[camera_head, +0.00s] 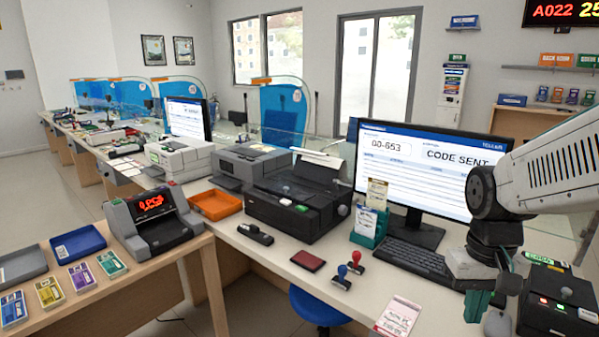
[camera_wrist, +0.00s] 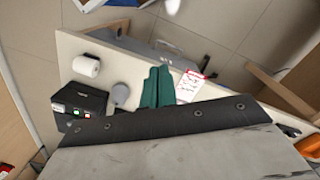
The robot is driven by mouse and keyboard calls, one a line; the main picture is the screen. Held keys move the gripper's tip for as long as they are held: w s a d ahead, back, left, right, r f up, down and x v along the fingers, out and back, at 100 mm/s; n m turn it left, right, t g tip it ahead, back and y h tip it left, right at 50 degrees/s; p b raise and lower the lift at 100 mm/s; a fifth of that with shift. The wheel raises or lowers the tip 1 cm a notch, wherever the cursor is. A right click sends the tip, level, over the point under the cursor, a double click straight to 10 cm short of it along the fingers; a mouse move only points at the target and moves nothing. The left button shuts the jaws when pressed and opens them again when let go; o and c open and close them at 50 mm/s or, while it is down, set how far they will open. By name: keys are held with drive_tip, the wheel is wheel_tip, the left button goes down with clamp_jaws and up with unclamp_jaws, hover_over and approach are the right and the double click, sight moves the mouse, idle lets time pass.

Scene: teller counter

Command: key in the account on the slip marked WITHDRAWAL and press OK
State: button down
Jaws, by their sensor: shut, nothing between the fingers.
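My gripper (camera_head: 478,305) has teal fingers. They are shut and empty, pointing down over the right part of the counter; they also show in the wrist view (camera_wrist: 157,88). A paper slip with a reddish heading (camera_head: 398,318) lies at the counter's front edge, left of my gripper, and also shows in the wrist view (camera_wrist: 190,87). Its print is too small to read. More slips (camera_head: 377,193) stand in a teal holder (camera_head: 358,238). The monitor (camera_head: 430,165) shows "00-653" and "CODE SENT". A black keyboard (camera_head: 412,258) lies below it. I cannot make out which slip is marked WITHDRAWAL.
A black box with lit buttons (camera_head: 556,310) stands right of my gripper. Two stamps (camera_head: 341,278), a dark red booklet (camera_head: 308,260) and a printer (camera_head: 295,205) stand to the left.

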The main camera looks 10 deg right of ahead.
drive_tip(key=s+a+r+n+t, duration=0.2)
drive_tip(key=s+a+r, duration=0.4)
drive_tip(key=a, duration=0.3)
drive_tip(key=shift+s+r+n, duration=0.25)
drive_tip(key=shift+r+n, duration=0.2)
drive_tip(key=shift+n, duration=0.05)
